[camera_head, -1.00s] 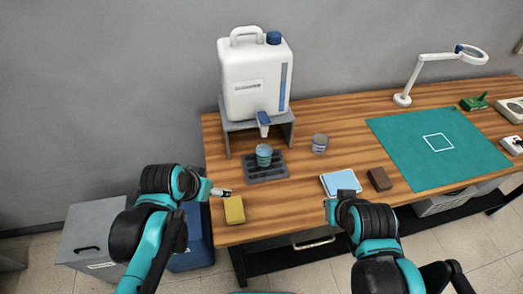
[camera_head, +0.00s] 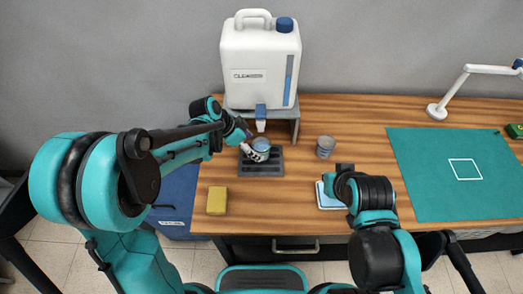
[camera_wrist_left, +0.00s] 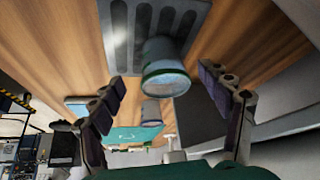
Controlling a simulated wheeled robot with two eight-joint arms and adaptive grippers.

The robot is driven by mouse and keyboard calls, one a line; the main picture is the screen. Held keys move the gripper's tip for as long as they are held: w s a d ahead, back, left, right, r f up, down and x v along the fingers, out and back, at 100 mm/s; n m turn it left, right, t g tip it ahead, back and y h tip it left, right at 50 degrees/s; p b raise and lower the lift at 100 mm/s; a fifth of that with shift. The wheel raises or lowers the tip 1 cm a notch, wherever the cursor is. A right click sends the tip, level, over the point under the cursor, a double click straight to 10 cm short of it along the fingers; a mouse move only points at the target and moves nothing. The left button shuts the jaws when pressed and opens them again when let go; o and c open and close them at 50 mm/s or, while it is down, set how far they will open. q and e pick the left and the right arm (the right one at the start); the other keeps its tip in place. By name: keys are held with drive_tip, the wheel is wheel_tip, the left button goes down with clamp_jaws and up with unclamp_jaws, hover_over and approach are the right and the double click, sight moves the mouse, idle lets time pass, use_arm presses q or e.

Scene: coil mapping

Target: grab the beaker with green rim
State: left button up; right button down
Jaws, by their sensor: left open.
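The beaker with the green rim (camera_head: 268,142) stands on the dark slotted drip tray (camera_head: 262,171) under the spout of the white jug. In the left wrist view the beaker (camera_wrist_left: 165,68) shows large, between and beyond the two spread fingers. My left gripper (camera_head: 259,153) reaches in from the left and is open around or just in front of the beaker; contact cannot be made out. It also shows in the left wrist view (camera_wrist_left: 168,100). My right gripper (camera_head: 345,170) is over the pale blue pad; its fingers are too dark and small to read.
A grey beaker (camera_head: 325,146) stands right of the drip tray. A yellow sponge (camera_head: 217,200) lies near the front left table edge. The white jug (camera_head: 262,65) sits on a grey stand behind the tray. A green mat (camera_head: 430,190) covers the right side.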

sight(260, 149)
use_arm(q)
drive_tip(key=b+x, duration=0.1)
drive_tip(key=x, duration=0.1)
drive_tip(key=b+x, duration=0.1)
drive_tip(key=x, duration=0.2)
drive_tip(key=shift+w, duration=0.25)
drive_tip(key=shift+r, duration=0.15)
drive_tip(key=shift+c, duration=0.3)
drive_tip(key=c, duration=1.1)
drive_tip(key=shift+c, duration=0.5)
